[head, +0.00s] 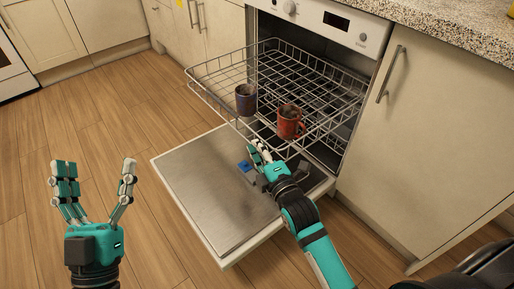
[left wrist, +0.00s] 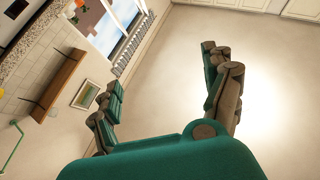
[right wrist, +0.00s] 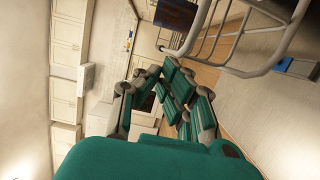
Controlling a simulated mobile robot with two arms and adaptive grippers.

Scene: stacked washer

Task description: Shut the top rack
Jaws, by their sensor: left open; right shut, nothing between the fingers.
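The top rack (head: 215,75) is a wire basket pulled out of the dishwasher over its lowered door. In the right wrist view the rack's wires (right wrist: 262,70) pass close beside the shut fingers (right wrist: 172,85). My left gripper (head: 95,175) is open and empty, left of the door above the floor; its spread fingers show in the left wrist view (left wrist: 165,90).
The lowered door (head: 205,190) lies flat under the rack, with a small blue piece (head: 246,168) on it. A cabinet (head: 435,130) stands right of the dishwasher under a granite countertop (head: 450,25). The wooden floor (head: 110,110) at left is clear.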

